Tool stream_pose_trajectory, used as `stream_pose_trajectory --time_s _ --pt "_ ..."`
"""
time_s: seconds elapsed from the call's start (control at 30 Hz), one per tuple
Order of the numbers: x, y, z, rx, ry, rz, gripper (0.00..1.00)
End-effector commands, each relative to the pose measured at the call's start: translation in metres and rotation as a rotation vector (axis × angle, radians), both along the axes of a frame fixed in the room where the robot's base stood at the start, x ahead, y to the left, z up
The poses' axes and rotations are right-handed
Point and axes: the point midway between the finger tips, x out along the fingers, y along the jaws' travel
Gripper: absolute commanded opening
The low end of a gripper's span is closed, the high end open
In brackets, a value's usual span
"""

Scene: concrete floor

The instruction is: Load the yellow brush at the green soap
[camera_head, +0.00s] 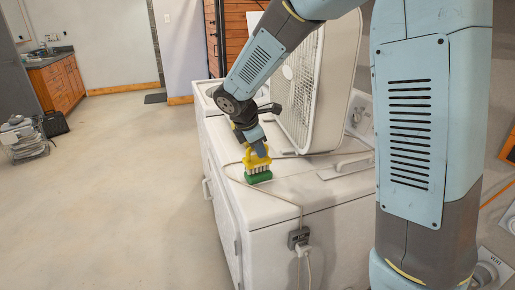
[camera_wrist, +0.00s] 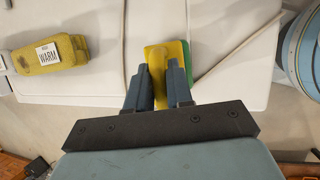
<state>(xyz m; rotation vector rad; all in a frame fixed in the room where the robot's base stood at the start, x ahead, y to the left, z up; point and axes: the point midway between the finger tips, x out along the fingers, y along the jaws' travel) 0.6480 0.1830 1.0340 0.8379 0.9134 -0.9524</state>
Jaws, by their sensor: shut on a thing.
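The yellow brush (camera_head: 256,160) is upright with its pale bristles down, just above or touching the green soap (camera_head: 258,178) on the white machine's top. I cannot tell whether the bristles press into it. My gripper (camera_head: 260,148) is shut on the brush handle from above. In the wrist view, the brush (camera_wrist: 166,55) lies between the two fingers of my gripper (camera_wrist: 159,92). A strip of the green soap (camera_wrist: 186,56) shows along its right side, and the rest is hidden under the brush.
A white box fan (camera_head: 315,85) stands on the machine (camera_head: 310,210) behind the arm. A cord (camera_head: 285,198) runs over the top to a grey plug box (camera_head: 299,238).

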Motion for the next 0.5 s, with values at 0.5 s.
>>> stream_pose_trajectory --time_s 0.5 --pt "0.0002 -0.0005 -0.0048 0.000 0.001 -0.001 0.00"
